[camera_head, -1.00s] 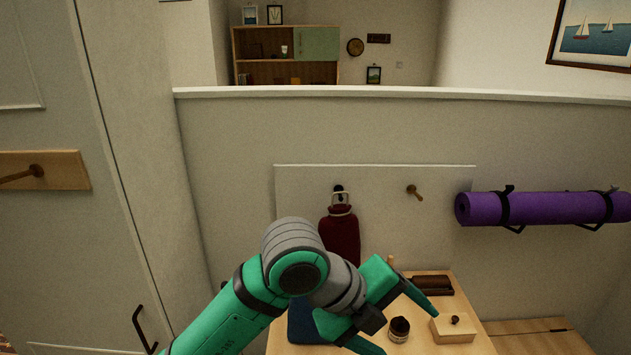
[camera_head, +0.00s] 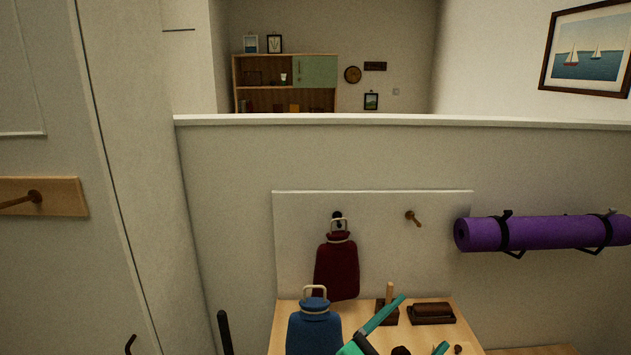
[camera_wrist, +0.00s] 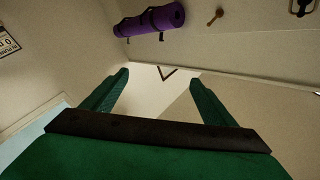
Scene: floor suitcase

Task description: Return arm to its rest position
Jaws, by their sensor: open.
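My gripper (camera_wrist: 158,92) is open in the wrist view, with its two green fingers spread and nothing between them. In the head view my gripper (camera_head: 415,325) shows only in part at the bottom edge, in front of the wooden table (camera_head: 287,318). The rest of my arm is below the picture there.
A purple rolled mat (camera_head: 550,233) hangs at right.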

